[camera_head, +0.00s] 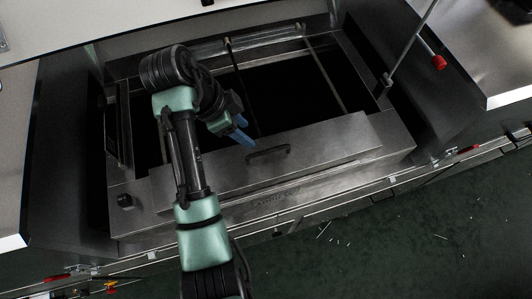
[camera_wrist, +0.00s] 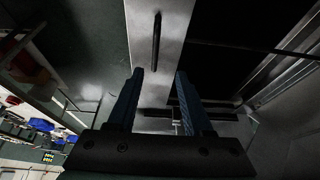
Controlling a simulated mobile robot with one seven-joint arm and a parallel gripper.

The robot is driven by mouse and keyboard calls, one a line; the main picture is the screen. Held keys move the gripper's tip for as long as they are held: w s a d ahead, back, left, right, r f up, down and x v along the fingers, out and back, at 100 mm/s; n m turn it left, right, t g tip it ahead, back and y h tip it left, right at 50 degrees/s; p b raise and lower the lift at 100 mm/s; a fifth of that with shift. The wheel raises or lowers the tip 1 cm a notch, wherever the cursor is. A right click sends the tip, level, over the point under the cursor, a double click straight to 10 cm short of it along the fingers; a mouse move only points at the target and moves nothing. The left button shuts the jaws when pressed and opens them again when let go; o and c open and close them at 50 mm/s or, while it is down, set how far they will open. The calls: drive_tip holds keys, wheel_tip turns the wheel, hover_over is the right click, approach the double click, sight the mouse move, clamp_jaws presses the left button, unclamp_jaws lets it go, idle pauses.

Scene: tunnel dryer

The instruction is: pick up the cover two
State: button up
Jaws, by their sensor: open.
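A long grey metal cover (camera_head: 320,138) with a dark bar handle (camera_head: 268,154) lies along the front of the dark dryer opening. I cannot read any number on it, so I cannot tell whether it is cover two. My gripper (camera_head: 243,136) hangs just behind and left of the handle, with its blue fingers pointing down toward the cover. In the wrist view the cover (camera_wrist: 176,22) runs up the middle and its handle (camera_wrist: 156,42) stands beyond the fingertips.
The dark opening (camera_head: 290,88) behind the cover is crossed by thin rails. A black knob (camera_head: 125,200) sits at the front left. Green floor (camera_head: 400,235) lies in front, with small scraps.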

sight(267, 150)
drive_tip(key=p+x, duration=0.2)
drive_tip(key=x, duration=0.6)
drive_tip(key=shift+s+d, duration=0.1)
drive_tip(key=shift+s, duration=0.1)
drive_tip(key=x, duration=0.1)
drive_tip(key=p+x, duration=0.2)
drive_tip(key=shift+s+d+f, duration=0.2)
drive_tip(key=shift+d+f, duration=0.05)
drive_tip(key=shift+d, duration=0.15)
drive_tip(key=shift+w+d+f, duration=0.15)
drive_tip(key=shift+f, duration=0.5)
drive_tip(key=shift+f, duration=0.25)
clamp_jaws()
idle(0.8)
